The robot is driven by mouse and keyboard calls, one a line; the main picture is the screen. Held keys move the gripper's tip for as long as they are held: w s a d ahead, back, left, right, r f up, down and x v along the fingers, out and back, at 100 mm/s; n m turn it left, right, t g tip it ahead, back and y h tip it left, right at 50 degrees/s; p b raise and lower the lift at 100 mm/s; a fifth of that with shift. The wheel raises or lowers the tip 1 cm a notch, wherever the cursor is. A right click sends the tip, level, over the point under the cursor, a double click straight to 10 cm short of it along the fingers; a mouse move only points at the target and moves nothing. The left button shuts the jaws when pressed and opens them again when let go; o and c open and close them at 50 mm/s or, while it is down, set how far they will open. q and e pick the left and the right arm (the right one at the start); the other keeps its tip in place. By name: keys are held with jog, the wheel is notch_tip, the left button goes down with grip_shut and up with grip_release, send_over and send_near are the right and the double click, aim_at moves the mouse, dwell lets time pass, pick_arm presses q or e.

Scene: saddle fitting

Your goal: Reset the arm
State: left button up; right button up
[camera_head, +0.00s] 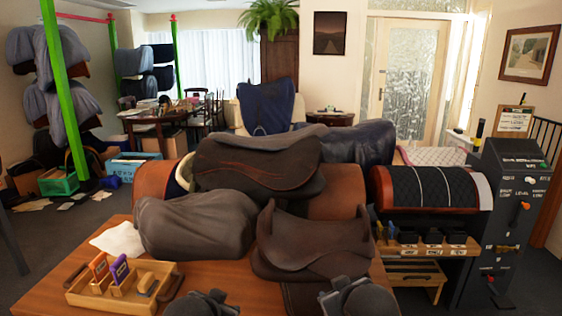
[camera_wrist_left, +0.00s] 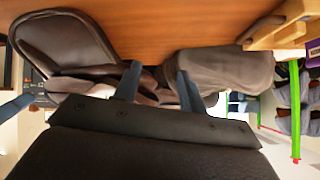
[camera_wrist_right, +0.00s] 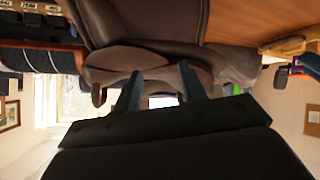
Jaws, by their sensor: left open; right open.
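My left gripper (camera_head: 203,303) is at the bottom edge of the head view, in front of the wooden table (camera_head: 225,280). Its two fingers stand apart with nothing between them in the left wrist view (camera_wrist_left: 158,78). My right gripper (camera_head: 358,297) is to its right, close to the front of a brown saddle (camera_head: 315,240). Its fingers also stand apart and empty in the right wrist view (camera_wrist_right: 160,75). Whether the right gripper touches the saddle cannot be told. Most of both arms is out of view.
A grey-covered saddle (camera_head: 195,222) lies left of the brown one. A dark saddle (camera_head: 258,163) sits behind them. A wooden tray (camera_head: 105,298) with brushes is at the front left. A grey panel (camera_head: 505,210) stands at right. The table's front middle looks bare.

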pick_arm(q)
jog(key=s+f+n+g, duration=0.1)
jog(key=s+f+g, duration=0.2)
jog(key=s+f, duration=1)
jog(key=s+f+n+g, duration=0.1)
jog(key=s+f+g, duration=0.3)
jog(key=s+f, duration=0.8)
jog(key=s+p, duration=0.1)
jog(key=s, duration=0.4)
jog(key=shift+f, duration=0.35)
pick_arm(e)
jog(key=s+d+f+m+g, duration=0.1)
jog(key=s+f+g, duration=0.7)
jog(key=s+f, duration=2.1)
jog(key=shift+s+m, duration=0.9)
jog(key=shift+s, duration=0.2)
pick_arm(q)
jog(key=shift+a, duration=0.1)
pick_arm(e)
jog(key=shift+d, duration=0.1)
